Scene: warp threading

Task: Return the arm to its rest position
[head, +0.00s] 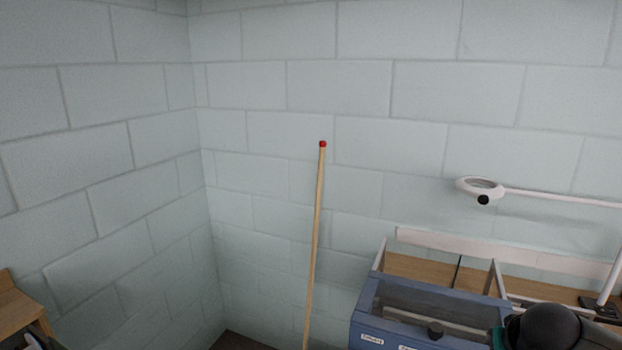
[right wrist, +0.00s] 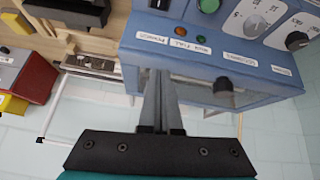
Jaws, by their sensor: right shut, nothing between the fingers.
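My right gripper (right wrist: 160,78) shows in the right wrist view with its two grey fingers together and nothing between them. The fingertips overlap the front of a blue machine (right wrist: 215,70) in the picture; whether they touch it I cannot tell. In the head view, a dark rounded part of my right arm (head: 549,328) with a teal band is at the lower right, over the machine's right side. Its fingers are not visible there. My left arm and gripper are in neither view.
The blue machine (head: 372,300) stands at the lower right in the head view. A white ring lamp (head: 481,187) hangs on an arm above it. A red-tipped wooden pole (head: 316,235) stands left of the machine. A wooden surface (head: 18,312) is at far left.

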